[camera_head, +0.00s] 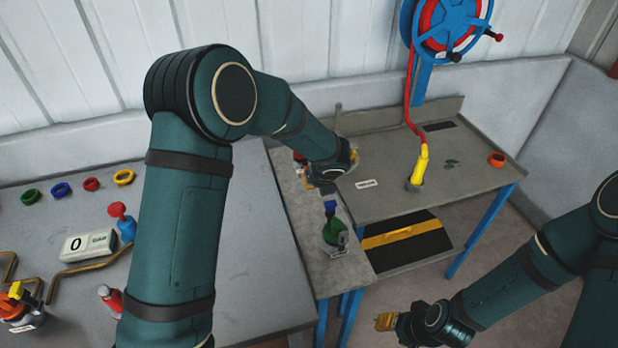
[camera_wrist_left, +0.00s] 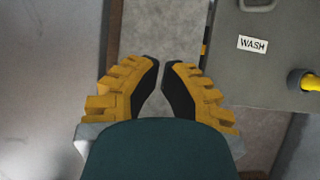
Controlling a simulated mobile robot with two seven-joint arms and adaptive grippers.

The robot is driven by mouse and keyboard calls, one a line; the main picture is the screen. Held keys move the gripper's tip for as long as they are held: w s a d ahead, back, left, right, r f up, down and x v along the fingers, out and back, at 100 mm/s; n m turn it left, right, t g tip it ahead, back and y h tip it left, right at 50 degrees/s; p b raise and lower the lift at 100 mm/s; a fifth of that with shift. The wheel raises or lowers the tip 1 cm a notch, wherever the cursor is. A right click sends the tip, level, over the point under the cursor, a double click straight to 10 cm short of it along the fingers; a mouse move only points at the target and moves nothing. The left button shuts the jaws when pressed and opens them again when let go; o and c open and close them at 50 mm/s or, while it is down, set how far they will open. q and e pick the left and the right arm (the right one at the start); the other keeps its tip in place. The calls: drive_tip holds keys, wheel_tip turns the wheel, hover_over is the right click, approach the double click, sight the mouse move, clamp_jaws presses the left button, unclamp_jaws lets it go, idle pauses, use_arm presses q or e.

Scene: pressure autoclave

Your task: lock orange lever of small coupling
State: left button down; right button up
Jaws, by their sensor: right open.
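I cannot make out the small coupling's orange lever with certainty. Around the left gripper (camera_head: 322,180), at the narrow side bench (camera_head: 320,268), small red and orange parts show, partly hidden by my left wrist. A green fitting with a blue top (camera_head: 334,232) stands just in front of it, with a label plate. In the left wrist view the left gripper's yellow fingers (camera_wrist_left: 161,63) point at the grey bench, with a narrow gap between their tips and nothing visible in it. My right gripper (camera_head: 385,321) is open and empty at the lower right, away from the benches.
The large left table (camera_head: 255,270) carries colored rings, a counter box (camera_head: 88,244), pipes and an orange valve with yellow lever (camera_head: 18,308). A blue hose reel (camera_head: 447,25) hangs behind.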

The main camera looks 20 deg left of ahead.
use_arm(q)
drive_tip(key=b+x, duration=0.1)
drive_tip(key=x, duration=0.8)
drive_tip(key=shift+a+f, duration=0.1)
drive_tip(key=shift+f, duration=0.2)
drive_tip(key=shift+w+a+r, duration=0.3)
drive_tip(key=shift+w+r, duration=0.2)
drive_tip(key=shift+r, duration=0.05)
drive_tip(key=shift+w+a+r, duration=0.35)
drive_tip(key=shift+w+r, duration=0.1)
drive_tip(key=shift+r, duration=0.05)
drive_tip(key=shift+w+a+r+p, duration=0.15)
drive_tip(key=shift+w+r+p, duration=0.15)
drive_tip(key=shift+r, duration=0.05)
drive_tip(key=shift+r, duration=0.1)
